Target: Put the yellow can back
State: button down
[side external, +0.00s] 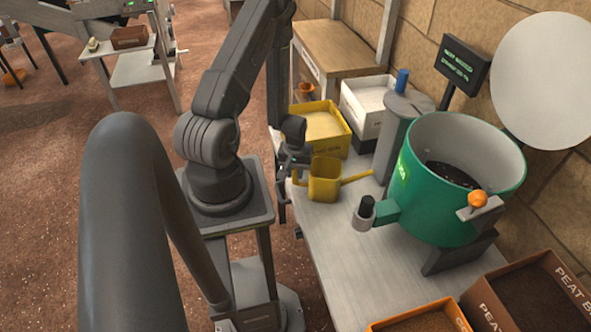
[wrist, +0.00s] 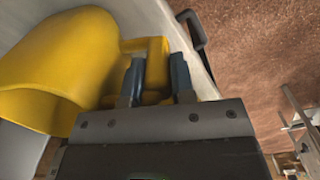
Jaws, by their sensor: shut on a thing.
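The yellow can (side external: 325,184) is a small watering can with a long spout pointing right. It is upright at the left part of the grey bench, in front of the yellow bin. I cannot tell whether its base touches the bench. My gripper (side external: 288,172) is at its left side, shut on its handle. In the wrist view the can's round body (wrist: 60,65) fills the left, and the fingers of my gripper (wrist: 156,80) stand on either side of the yellow handle. The can's base is hidden in the wrist view.
A yellow bin (side external: 343,133) and a white bin (side external: 349,97) stand behind the can. A grey cylinder with a blue top (side external: 395,135) and a green drum (side external: 425,200) stand to the right. The bench (side external: 335,235) is clear in front of the can.

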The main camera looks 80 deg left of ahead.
jog(key=c, duration=0.9)
grip_release()
jog(key=shift+r, duration=4.95)
notch_tip(320, 180, up, 14)
jog(key=shift+f, duration=0.1)
jog(key=w+d+r+m+t+y, duration=0.15)
jog(key=w+d+r+m, duration=0.35)
jog(key=d+r, duration=0.5)
jog(key=s+d+r+m+t, duration=0.1)
jog(key=s+d+r+m, duration=0.1)
jog(key=d, duration=0.2)
jog(key=s+d+r+m+t+h, duration=0.1)
jog(key=s+d+r+m, duration=0.1)
jog(key=d, duration=0.3)
jog(key=s+d+r+m+t, duration=0.1)
jog(key=d+r+m+t, duration=0.1)
jog(key=d+r+m, duration=0.1)
jog(key=shift+s+d+m+h, duration=0.15)
jog(key=shift+s+d+m, duration=0.1)
jog(key=shift+d, duration=0.3)
jog(key=shift+s+d+m+h, duration=0.15)
jog(key=shift+d+m, duration=0.1)
jog(key=shift+d, duration=0.25)
